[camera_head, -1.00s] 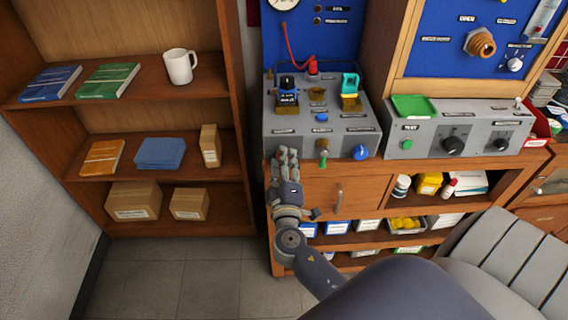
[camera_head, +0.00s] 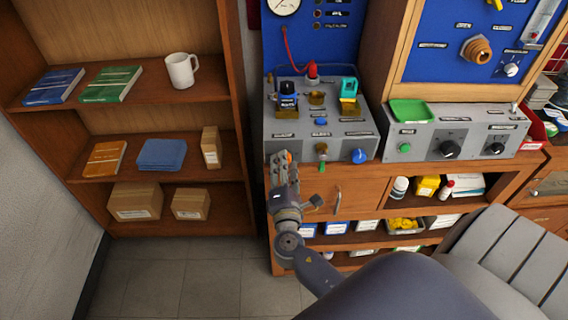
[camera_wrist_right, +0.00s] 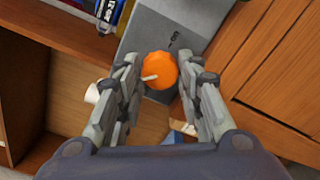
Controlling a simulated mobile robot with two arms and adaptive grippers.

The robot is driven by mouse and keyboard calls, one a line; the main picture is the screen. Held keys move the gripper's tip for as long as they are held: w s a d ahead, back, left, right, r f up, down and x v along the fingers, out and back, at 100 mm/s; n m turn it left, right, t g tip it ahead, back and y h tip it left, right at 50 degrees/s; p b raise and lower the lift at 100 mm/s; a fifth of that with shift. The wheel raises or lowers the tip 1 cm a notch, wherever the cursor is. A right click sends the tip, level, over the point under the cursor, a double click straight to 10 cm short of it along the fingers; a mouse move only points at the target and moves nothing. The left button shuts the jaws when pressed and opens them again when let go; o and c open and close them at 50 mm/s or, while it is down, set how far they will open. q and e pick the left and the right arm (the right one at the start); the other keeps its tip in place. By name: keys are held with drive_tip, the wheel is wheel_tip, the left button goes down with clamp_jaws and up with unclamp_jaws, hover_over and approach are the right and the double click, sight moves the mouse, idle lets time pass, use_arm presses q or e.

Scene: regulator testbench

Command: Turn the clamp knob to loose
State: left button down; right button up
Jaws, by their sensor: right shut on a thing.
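An orange round knob (camera_wrist_right: 161,68) with a white pointer line sits on the front of the grey test box (camera_head: 270,140). A bit of the knob (camera_head: 288,157) shows in the head view at the fingertips. My right gripper (camera_head: 282,163) reaches up to the box's front left corner and is shut on the knob. In the right wrist view its two fingers (camera_wrist_right: 158,76) stand on either side of the knob. The pointer line aims to the lower left there. A label by the knob is too small to read. My left gripper is not in view.
A green-handled toggle (camera_head: 322,151) and a blue knob (camera_head: 359,156) sit close by on the box front. Below are a wooden drawer (camera_head: 322,197) and shelves with small boxes. A bookshelf (camera_head: 238,130) stands at left. Floor between is clear.

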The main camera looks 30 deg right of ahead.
drive_tip(key=shift+n+p, duration=2.35)
drive_tip(key=shift+n, duration=2.45)
drive_tip(key=shift+f, duration=0.1)
drive_tip(key=o, duration=1.1)
drive_tip(key=shift+c, duration=0.2)
drive_tip(key=v, duration=1.2)
drive_tip(key=shift+s+d, duration=0.1)
